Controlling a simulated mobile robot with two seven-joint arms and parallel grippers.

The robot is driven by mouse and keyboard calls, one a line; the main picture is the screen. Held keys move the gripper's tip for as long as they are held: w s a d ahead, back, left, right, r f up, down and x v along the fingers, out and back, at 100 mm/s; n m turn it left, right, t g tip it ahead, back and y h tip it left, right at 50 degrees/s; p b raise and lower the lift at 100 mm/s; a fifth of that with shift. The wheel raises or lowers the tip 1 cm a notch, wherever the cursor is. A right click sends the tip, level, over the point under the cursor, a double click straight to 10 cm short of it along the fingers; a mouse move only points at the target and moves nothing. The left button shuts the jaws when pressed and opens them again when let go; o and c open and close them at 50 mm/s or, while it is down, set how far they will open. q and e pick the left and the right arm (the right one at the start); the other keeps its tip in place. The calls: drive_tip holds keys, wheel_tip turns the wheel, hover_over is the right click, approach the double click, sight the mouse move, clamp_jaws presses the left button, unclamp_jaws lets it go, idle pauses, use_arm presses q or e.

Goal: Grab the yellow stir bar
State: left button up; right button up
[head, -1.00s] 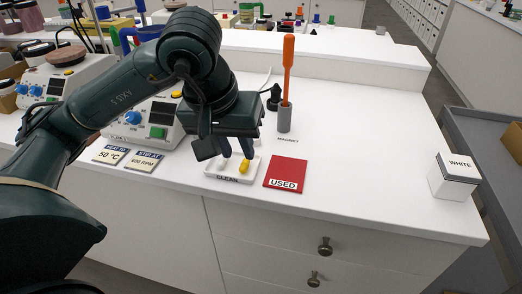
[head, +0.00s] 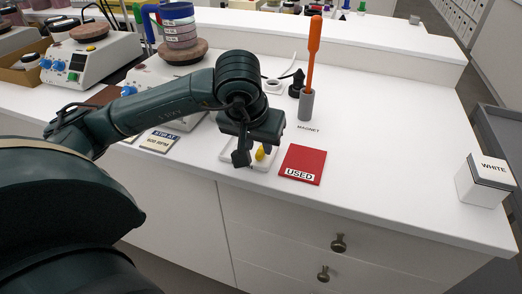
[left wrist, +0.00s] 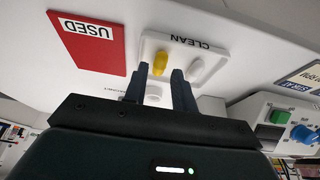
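The yellow stir bar (head: 261,153) is in the white CLEAN tray (head: 263,166), partly hidden by my left gripper (head: 251,158) in the head view. In the left wrist view the yellow stir bar (left wrist: 160,62) lies in the tray (left wrist: 148,42) between and just beyond the fingertips of my left gripper (left wrist: 160,74). The fingers are apart, with nothing held. Whether they touch the bar I cannot tell. A white stir bar (left wrist: 196,68) lies beside it in the same tray, outside the fingers. My right gripper is not in view.
A red USED mat (head: 302,164) lies right of the tray. A grey holder (head: 306,105) with an orange-handled tool (head: 314,45) stands behind it. A white box (head: 485,180) is at the right edge. Hotplates (head: 90,60) stand on the left. The counter's right middle is clear.

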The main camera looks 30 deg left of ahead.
use_arm(q)
drive_tip(key=shift+x, duration=1.05)
clamp_jaws()
drive_tip(key=shift+r, duration=0.1)
drive_tip(key=shift+r, duration=0.1)
